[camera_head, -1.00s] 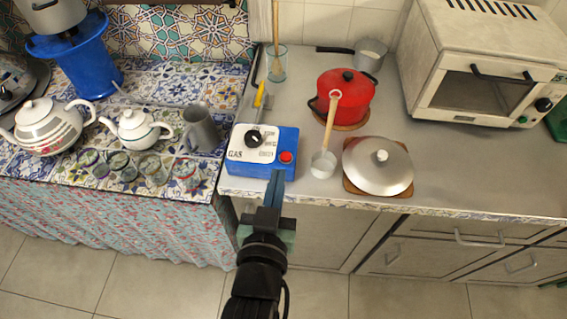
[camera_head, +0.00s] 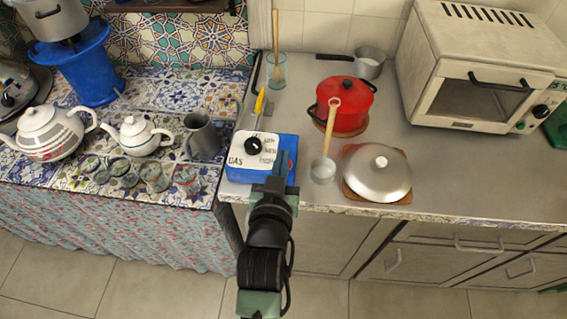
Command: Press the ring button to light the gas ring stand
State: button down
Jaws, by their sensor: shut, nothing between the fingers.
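The blue gas box (camera_head: 238,174) stands at the front left of the grey counter. Its white top has a black knob (camera_head: 253,146) and printed marks, with "GAS" at its left. My gripper (camera_head: 282,165) is shut and empty, with its tip over the right part of the box's top. The red button is hidden behind the gripper. I cannot tell whether the tip touches it. No flame is visible.
A toaster oven (camera_head: 480,75) is at back right. Teapots (camera_head: 137,135), glasses (camera_head: 154,175) and a grey jug (camera_head: 203,136) stand on the tiled surface at left.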

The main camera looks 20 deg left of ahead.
jog(key=shift+x, duration=0.9)
notch_tip(320, 180, down, 3)
jog(key=shift+r, duration=0.15)
jog(key=shift+f, duration=0.65)
jog(key=shift+f, duration=0.1)
jog(key=shift+d+f+b, duration=0.1)
jog(key=shift+f+b, duration=0.9)
jog(key=shift+b, duration=0.05)
jog(key=shift+s, duration=0.1)
jog(key=shift+f, duration=0.1)
notch_tip(320, 180, up, 5)
jog(key=p, duration=0.3)
jog(key=shift+f+p, duration=0.2)
jog(key=shift+p, duration=0.15)
jog(key=b+v, duration=0.1)
jog(key=v, duration=0.9)
jog(key=shift+r, duration=0.15)
